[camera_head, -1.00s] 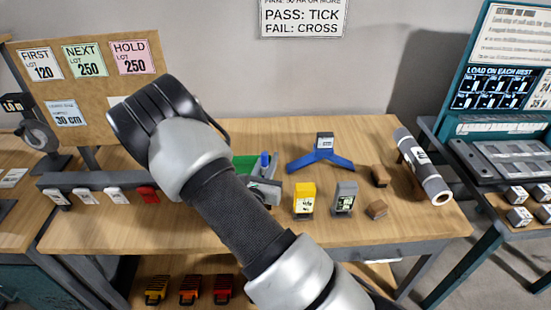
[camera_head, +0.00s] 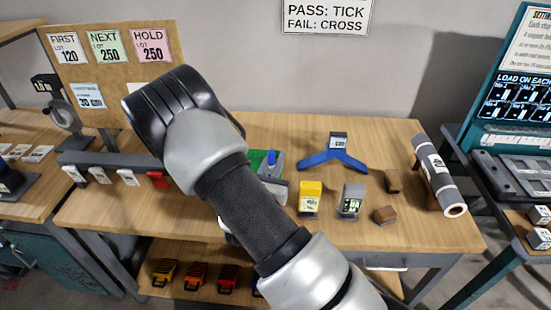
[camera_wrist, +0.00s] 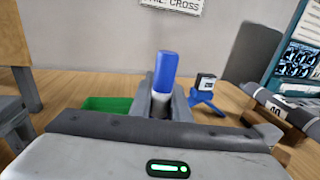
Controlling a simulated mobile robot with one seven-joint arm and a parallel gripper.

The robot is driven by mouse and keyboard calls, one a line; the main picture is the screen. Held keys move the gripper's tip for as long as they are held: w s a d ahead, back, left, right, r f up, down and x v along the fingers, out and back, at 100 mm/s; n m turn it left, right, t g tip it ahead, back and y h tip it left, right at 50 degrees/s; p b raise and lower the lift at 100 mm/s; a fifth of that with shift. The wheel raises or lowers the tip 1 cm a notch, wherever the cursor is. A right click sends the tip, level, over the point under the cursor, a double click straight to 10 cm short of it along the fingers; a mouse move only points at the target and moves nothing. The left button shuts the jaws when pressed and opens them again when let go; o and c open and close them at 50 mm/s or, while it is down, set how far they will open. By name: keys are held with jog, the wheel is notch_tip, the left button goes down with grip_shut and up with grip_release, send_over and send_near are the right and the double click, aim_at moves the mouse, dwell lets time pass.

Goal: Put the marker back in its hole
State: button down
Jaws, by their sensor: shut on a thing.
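The marker, with a blue cap (camera_wrist: 165,70) and a whitish body, stands upright between the fingers of my gripper (camera_wrist: 162,103) in the wrist view. My gripper is shut on it. In the head view only a small blue part of the marker (camera_head: 271,158) shows beside my arm, in front of the green tray (camera_head: 257,158). My arm hides most of my gripper there. I cannot make out the marker's hole in either view.
Right of my gripper are a blue three-armed stand (camera_head: 334,161), a yellow box (camera_head: 310,197), a grey box (camera_head: 351,199) and brown blocks (camera_head: 384,215). A grey roll (camera_head: 437,168) lies at the right end. A rail of tags (camera_head: 110,163) is at left.

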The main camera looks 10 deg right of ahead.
jog(key=shift+f+b, duration=2.2)
jog(key=shift+f, duration=0.7)
jog(key=shift+f+b, duration=2.45)
jog(key=shift+f, duration=0.9)
jog(key=c, duration=1.6)
grip_release()
jog(key=v, duration=1.7)
jog(key=shift+s+a+r, duration=0.1)
jog(key=shift+s+r, duration=0.05)
jog(key=shift+s, duration=0.05)
